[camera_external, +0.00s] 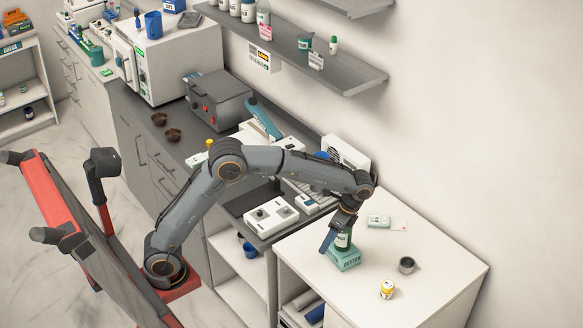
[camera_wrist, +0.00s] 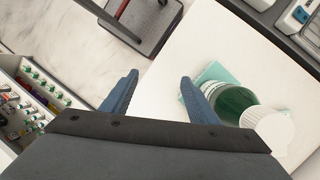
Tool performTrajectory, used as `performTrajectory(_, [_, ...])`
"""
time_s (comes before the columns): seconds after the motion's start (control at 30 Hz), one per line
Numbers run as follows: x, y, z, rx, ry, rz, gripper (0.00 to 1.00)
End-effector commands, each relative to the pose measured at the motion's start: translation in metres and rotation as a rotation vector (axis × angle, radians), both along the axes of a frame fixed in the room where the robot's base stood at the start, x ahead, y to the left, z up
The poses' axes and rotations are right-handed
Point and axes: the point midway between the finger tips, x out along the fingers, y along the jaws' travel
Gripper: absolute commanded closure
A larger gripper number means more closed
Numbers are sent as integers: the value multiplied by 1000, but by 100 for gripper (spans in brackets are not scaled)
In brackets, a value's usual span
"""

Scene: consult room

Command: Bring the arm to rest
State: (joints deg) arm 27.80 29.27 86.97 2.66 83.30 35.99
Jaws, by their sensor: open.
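My arm stretches from its base at the lower left over the counter to the white table. My gripper (camera_external: 332,236) is low over the table, beside a green bottle (camera_external: 343,239) with a white cap. The bottle stands on a teal box (camera_external: 344,258). In the wrist view my gripper (camera_wrist: 157,88) has its two blue fingers wide apart with nothing between them. The green bottle (camera_wrist: 232,104) is just outside the right finger, and the teal box (camera_wrist: 214,74) shows behind it. I cannot tell whether the finger touches the bottle.
On the white table (camera_external: 440,262) are a yellow-and-white jar (camera_external: 387,289), a dark metal cup (camera_external: 407,265) and a small pale green box (camera_external: 379,221). A white device (camera_external: 271,216) is on the counter. A wall shelf (camera_external: 330,68) holds bottles. The table's right part is clear.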

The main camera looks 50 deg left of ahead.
Motion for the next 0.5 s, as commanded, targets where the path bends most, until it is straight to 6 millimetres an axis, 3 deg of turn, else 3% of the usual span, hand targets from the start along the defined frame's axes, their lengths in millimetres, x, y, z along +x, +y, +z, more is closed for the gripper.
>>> performTrajectory(0.03, [-11,20,0,18,3,58,46])
performTrajectory(0.17, [-36,66,-11,56,-4,214,46])
performTrajectory(0.37, [-60,137,-64,19,-136,503,46])
performTrajectory(0.5, [-93,186,-101,-8,-240,737,46])
